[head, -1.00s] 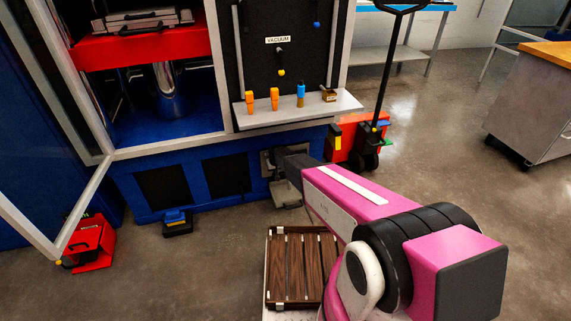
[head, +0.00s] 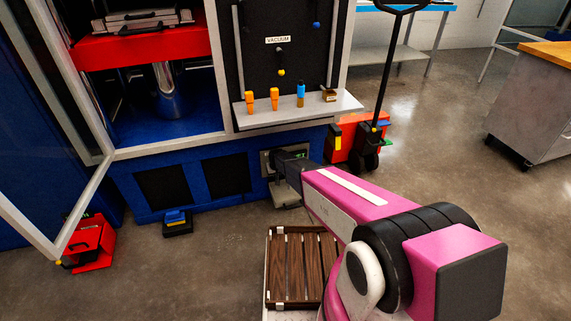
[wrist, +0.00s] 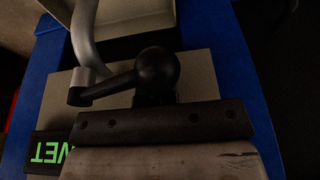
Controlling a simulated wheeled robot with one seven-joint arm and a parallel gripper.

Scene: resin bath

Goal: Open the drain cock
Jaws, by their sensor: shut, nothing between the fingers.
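The drain cock is at the foot of the blue machine, on a pale plate (head: 265,163); my arm's dark end covers most of it. In the wrist view its black lever (wrist: 105,87) runs from a lower left end to a round black knob (wrist: 157,67). A curved grey pipe (wrist: 85,38) rises behind the lever's left end. My gripper (wrist: 160,125) is shut and empty, its dark edge just below the knob in the picture. I cannot tell whether it touches the cock. The cock's base is hidden behind the gripper.
A dark label with green letters (wrist: 55,150) is partly hidden left of my gripper. A grey container (head: 286,194) sits under the cock. A slatted wooden crate (head: 288,268) is near my arm. A red pallet truck (head: 350,140) stands close on the right.

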